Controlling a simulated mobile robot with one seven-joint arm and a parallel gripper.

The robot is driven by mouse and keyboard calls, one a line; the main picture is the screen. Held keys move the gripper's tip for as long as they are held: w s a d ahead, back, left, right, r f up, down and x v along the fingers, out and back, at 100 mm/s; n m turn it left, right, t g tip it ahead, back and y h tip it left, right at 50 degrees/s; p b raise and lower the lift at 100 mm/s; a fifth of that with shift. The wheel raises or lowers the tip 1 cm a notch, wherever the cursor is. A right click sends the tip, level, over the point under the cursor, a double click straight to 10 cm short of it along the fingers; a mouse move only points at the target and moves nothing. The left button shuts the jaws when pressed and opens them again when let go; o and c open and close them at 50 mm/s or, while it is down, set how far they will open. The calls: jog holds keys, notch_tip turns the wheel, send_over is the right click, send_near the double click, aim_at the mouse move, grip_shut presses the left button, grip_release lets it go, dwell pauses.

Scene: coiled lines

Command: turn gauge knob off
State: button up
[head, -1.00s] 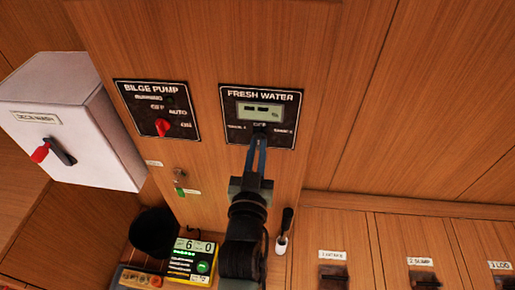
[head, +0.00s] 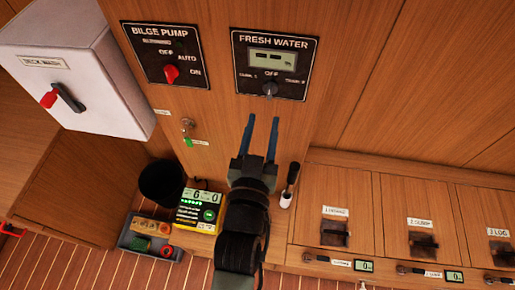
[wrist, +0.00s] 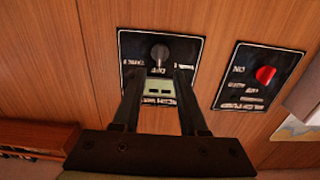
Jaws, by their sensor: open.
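The gauge knob (head: 270,89) is a small grey knob at the bottom of the black FRESH WATER panel (head: 297,72) on the wooden wall. It points up toward the OFF mark in the head view. The panel's small display (head: 272,59) shows dashes. In the wrist view the knob (wrist: 159,52) appears upside down, beyond the fingertips. My gripper (head: 262,118) is open and empty, its blue-black fingers pointing up at the panel from just below. It does not touch the knob.
The BILGE PUMP panel (head: 169,55) with a red knob is left of the gauge panel. A white DECK WASH box (head: 70,75) juts out at far left. A key with a green tag (head: 188,130) hangs below.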

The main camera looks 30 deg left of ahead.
jog(key=shift+b+v, duration=0.3)
jog(key=shift+v, duration=2.65)
jog(key=shift+r, duration=0.1)
